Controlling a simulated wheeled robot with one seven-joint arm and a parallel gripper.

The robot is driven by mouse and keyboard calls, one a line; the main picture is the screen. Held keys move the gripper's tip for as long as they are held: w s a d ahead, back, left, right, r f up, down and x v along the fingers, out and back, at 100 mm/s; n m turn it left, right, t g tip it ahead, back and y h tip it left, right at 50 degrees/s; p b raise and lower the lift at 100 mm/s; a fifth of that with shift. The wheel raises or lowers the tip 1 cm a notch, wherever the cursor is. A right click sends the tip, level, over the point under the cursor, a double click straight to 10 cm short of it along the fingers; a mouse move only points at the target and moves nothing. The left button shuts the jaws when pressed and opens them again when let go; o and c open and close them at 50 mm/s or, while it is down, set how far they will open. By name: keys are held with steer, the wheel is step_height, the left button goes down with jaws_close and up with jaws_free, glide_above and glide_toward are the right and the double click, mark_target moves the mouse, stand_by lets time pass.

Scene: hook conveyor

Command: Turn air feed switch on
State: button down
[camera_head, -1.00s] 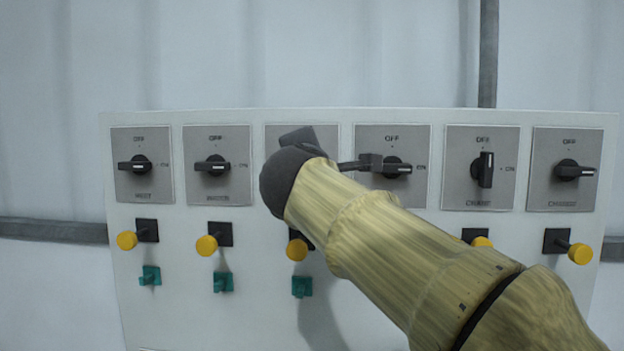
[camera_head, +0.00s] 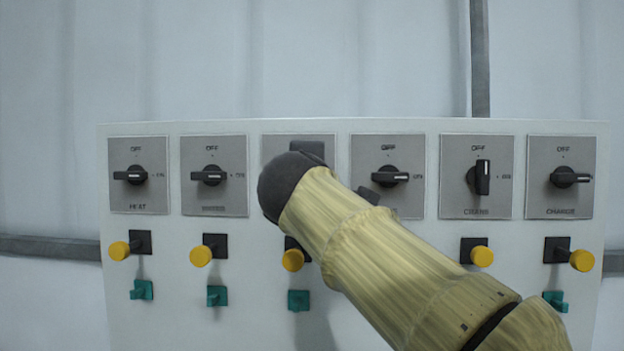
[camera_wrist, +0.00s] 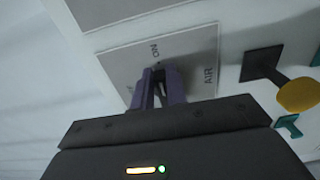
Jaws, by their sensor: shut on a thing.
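The air switch plate (camera_wrist: 200,50) is grey with the words ON and AIR readable in the wrist view. My gripper (camera_wrist: 159,78) reaches onto its middle, its purple fingers shut on the switch knob, which they mostly cover. The knob's exact angle is hard to tell; the fingers point close to the ON mark. In the head view, only a strip of the third plate (camera_head: 275,147) shows. My dark wrist and yellow arm cover the rest, and the fingertips are hidden there.
The white panel carries other rotary switches to both sides, including a heat switch (camera_head: 131,175) at the left and a close neighbour (camera_head: 389,177) at the right. Yellow buttons (camera_head: 201,256) and green switches (camera_head: 217,296) stick out below. The wall above is clear.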

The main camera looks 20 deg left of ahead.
steer(key=shift+f, duration=0.15)
steer(key=c, duration=1.4)
jaws_free()
steer(key=shift+s+d, duration=0.1)
steer(key=shift+s, duration=0.05)
steer(key=b+v, duration=0.4)
steer(key=v, duration=1.3)
